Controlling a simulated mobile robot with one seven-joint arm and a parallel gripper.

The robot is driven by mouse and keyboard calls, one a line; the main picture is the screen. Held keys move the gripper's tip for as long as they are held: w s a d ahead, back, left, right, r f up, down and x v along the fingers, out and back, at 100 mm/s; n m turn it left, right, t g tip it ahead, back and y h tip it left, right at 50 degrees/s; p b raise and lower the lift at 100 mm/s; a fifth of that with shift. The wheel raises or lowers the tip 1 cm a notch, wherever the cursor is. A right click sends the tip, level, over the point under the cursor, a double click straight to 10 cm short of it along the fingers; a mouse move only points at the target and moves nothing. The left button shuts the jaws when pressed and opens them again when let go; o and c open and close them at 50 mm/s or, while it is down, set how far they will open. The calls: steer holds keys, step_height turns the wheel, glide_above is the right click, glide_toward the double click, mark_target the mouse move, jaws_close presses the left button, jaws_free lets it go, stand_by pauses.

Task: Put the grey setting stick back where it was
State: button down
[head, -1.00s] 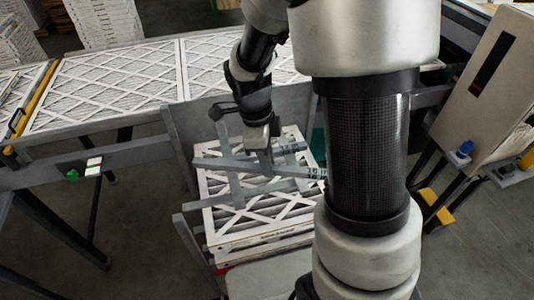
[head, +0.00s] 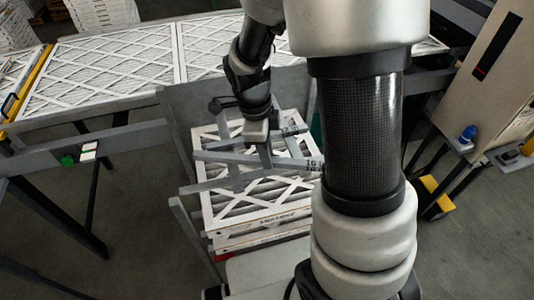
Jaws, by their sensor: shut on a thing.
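My gripper (head: 259,138) points down over the stack of white-framed filters (head: 250,215), near its far half. It is shut on the grey setting stick (head: 266,157), which shows as a short grey upright piece below the jaws. Grey labelled bars cross just there: a long one (head: 225,157) marked "16" at its right end, and another with a printed label (head: 290,131) behind it. Stick and bars are alike in colour, so I cannot tell whether the stick touches the bars. My arm hides the right ends of the bars and part of the stack.
A grey panel (head: 179,130) stands left of the stack. A conveyor (head: 85,120) with large white filters runs behind. A beige cabinet (head: 495,75) with a blue knob (head: 467,134) beside it is at right. Open floor (head: 130,225) lies left of the stack.

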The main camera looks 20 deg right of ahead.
mark_target(257, 158)
steer(key=shift+f+b, duration=0.55)
steer(key=shift+f, duration=0.05)
steer(key=c, duration=1.6)
jaws_free()
steer(key=shift+o, duration=0.2)
step_height(257, 158, up, 17)
steer(key=w+a, duration=0.1)
steer(key=a, duration=0.1)
steer(key=s+d+r+n+t, duration=0.1)
steer(key=s+r+n+t, duration=0.1)
steer(key=s+n, duration=0.4)
steer(key=s+d+r+n+t+y, duration=0.1)
steer(key=s+r+n+t, duration=0.2)
steer(key=n, duration=1.2)
steer(key=s+t, duration=0.1)
steer(key=s, duration=0.2)
steer(key=shift+s+d+n+y, duration=0.15)
steer(key=shift+s+n+y, duration=0.15)
steer(key=shift+n, duration=0.1)
